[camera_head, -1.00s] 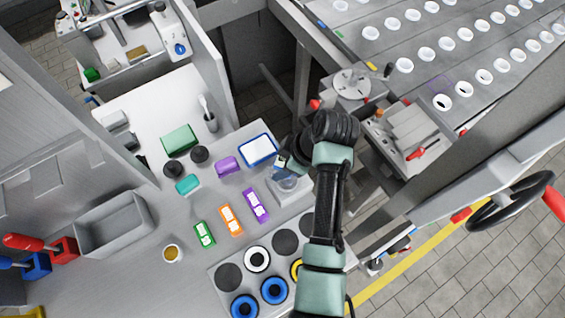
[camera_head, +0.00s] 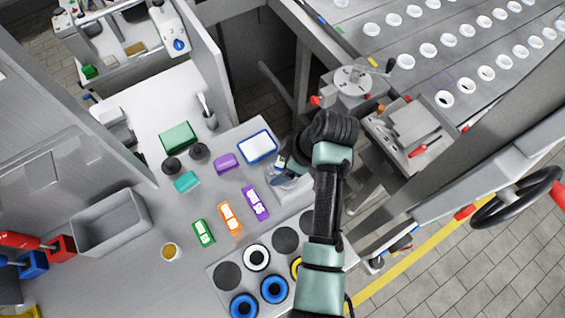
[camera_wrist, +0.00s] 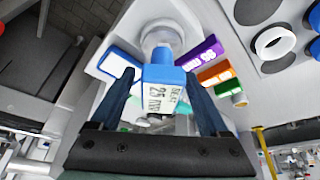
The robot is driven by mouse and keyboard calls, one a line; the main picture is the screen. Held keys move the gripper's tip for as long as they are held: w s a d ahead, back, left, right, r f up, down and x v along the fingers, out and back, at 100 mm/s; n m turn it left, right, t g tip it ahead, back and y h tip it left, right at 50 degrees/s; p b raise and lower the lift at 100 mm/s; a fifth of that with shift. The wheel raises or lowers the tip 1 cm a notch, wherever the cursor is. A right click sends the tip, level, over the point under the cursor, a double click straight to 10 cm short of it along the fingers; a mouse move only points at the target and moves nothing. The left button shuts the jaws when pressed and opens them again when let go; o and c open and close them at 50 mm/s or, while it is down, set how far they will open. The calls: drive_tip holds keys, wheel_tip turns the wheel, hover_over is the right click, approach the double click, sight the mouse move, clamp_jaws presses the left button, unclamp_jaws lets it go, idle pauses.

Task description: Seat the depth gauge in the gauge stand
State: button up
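The depth gauge (camera_wrist: 163,92) is a white block with a blue edge and printed lettering. In the wrist view it sits between the two fingers of my gripper (camera_wrist: 160,76), with narrow gaps showing beside it. The fingers look open around it. The gauge's far end meets the round grey cup of the gauge stand (camera_wrist: 160,36); I cannot tell how deep it sits. In the head view the pale stand (camera_head: 297,190) is beside my gripper (camera_head: 284,168), and my arm hides part of both.
A blue-rimmed white tray (camera_head: 258,148) and a purple block (camera_head: 226,162) lie left of the stand. Purple (camera_head: 256,202), orange (camera_head: 230,217) and green (camera_head: 204,233) labelled pieces lie in front. A plate with several rings (camera_head: 240,275) is nearer. An empty grey bin (camera_head: 110,222) stands left.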

drive_tip(key=v, duration=1.3)
drive_tip(key=shift+p, duration=0.45)
